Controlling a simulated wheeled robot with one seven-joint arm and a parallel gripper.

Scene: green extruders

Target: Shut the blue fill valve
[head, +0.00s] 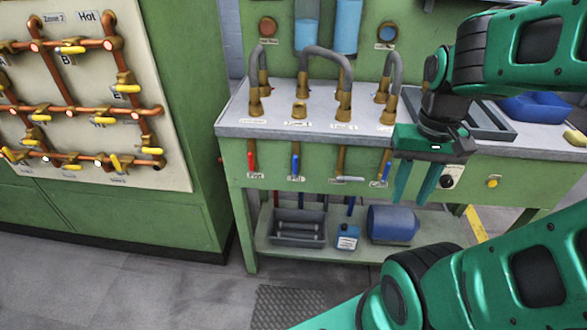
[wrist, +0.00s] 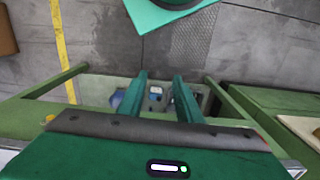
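Two blue-handled valves hang under the front edge of the bench in the head view. One blue handle (head: 295,164) hangs straight down above a small label that looks like "Fill". The other blue handle (head: 385,170) hangs slightly tilted further right, its label too small to read surely. My gripper (head: 415,183) is open and empty, fingers pointing down, in front of the bench and right of both blue handles. In the wrist view my fingers (wrist: 164,97) are apart with nothing between them. I cannot make out the valve handles in the wrist view.
A red handle (head: 252,160) and a grey horizontal handle (head: 347,178) share the row. The lower shelf (head: 345,250) holds a grey bin (head: 298,240), a blue jug (head: 347,238) and a blue drum (head: 393,224). A pipe panel (head: 90,100) stands at left. The floor in front is mostly clear.

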